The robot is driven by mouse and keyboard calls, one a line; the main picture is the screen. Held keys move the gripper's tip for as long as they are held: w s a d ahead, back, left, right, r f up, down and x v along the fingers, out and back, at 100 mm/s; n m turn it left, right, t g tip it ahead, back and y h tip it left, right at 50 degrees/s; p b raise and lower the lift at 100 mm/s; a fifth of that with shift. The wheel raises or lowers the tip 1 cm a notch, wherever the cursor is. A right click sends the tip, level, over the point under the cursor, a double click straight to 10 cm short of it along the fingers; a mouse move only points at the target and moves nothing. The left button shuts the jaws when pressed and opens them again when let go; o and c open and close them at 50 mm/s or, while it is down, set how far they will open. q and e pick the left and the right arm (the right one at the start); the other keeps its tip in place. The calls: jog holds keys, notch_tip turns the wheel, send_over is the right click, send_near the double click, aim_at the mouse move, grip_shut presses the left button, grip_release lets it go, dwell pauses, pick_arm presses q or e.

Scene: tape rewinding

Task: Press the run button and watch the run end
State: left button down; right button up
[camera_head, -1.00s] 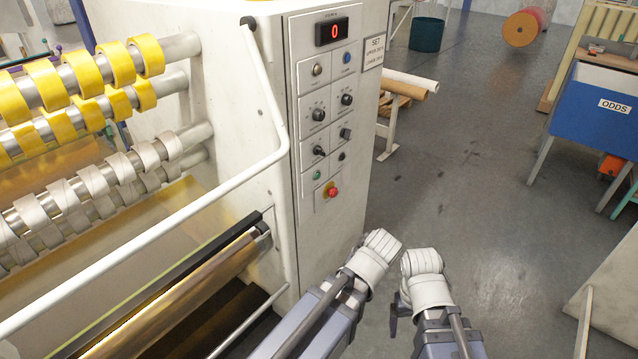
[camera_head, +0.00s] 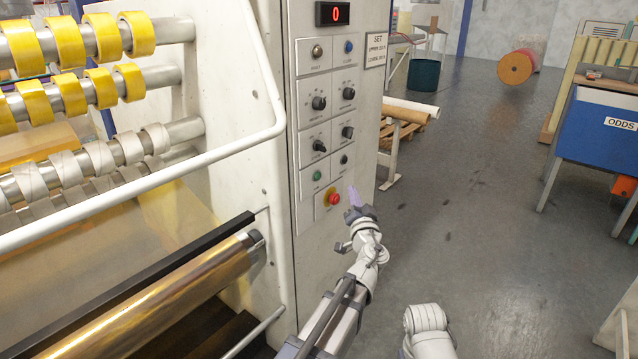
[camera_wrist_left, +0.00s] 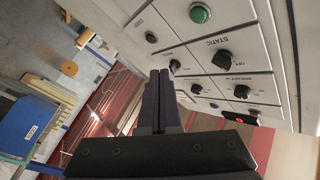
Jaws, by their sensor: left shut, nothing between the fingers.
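The control panel (camera_head: 327,120) is on the front of the white machine. Its green button (camera_head: 318,176) sits low on the left, above a red mushroom button (camera_head: 334,199); I cannot read which is labelled run. The green button also shows at the top of the left wrist view (camera_wrist_left: 200,12). A small black button (camera_head: 344,159) is to its upper right. The display (camera_head: 333,14) shows a red 0. My left gripper (camera_head: 353,191) is shut and empty, just right of the red button in the head view; its closed fingers (camera_wrist_left: 157,85) point toward the panel. My right gripper is out of view.
A white bent rail (camera_head: 262,130) crosses the machine left of the panel. Yellow tape rolls (camera_head: 105,37) sit on shafts at left, above a golden roller (camera_head: 170,300). A blue ODDS bin (camera_head: 590,145) stands at right. The floor between is clear.

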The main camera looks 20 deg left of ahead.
aim_at(318, 176)
pick_arm(q)
jog(key=shift+a, duration=0.1)
jog(key=w+a, duration=0.3)
jog(key=a, duration=0.5)
dwell(0.3)
jog(key=shift+a, duration=0.1)
dwell(1.8)
jog(key=shift+w+a, duration=0.1)
jog(key=shift+a, duration=0.25)
jog(key=shift+w+a, duration=0.15)
jog(key=shift+a, duration=0.25)
dwell(0.9)
jog(key=shift+d, duration=0.15)
jog(key=shift+s+d, duration=0.3)
jog(key=shift+d, duration=0.3)
